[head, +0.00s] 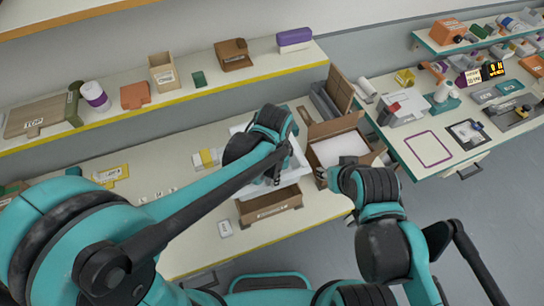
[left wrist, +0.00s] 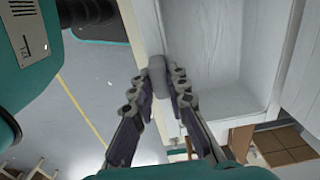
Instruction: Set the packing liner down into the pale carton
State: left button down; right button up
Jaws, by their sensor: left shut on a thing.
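The packing liner appears to be the white open tray (head: 299,160) behind my left gripper (head: 273,176) in the head view. In the left wrist view its white walls (left wrist: 215,45) fill the upper right. My left gripper (left wrist: 163,84) is shut on a small grey tab (left wrist: 157,66) at the liner's edge. An open cardboard carton (head: 338,127) with raised flaps and a white interior stands just right of the liner; I take it as the pale carton. My right gripper (head: 322,178) is at that carton's near left corner, small and partly hidden, its jaws unclear.
A brown labelled box (head: 268,213) sits below the liner, near the table's front edge. Grey upright panels (head: 322,101) stand behind the carton. A small white item (head: 225,228) lies on the table. The right-hand bench (head: 420,172) holds several tools.

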pick_arm(q)
jog(key=shift+s+r, duration=0.15)
jog(key=shift+s, duration=0.1)
jog(key=shift+w+f+b, duration=0.2)
jog(key=shift+f+b, duration=0.2)
jog(key=shift+f, duration=0.05)
notch_tip(320, 180, down, 5)
jog(key=b, duration=0.4)
jog(key=shift+s, duration=0.1)
jog(key=shift+f, duration=2.15)
dwell(1.9)
jog(key=shift+f, duration=0.95)
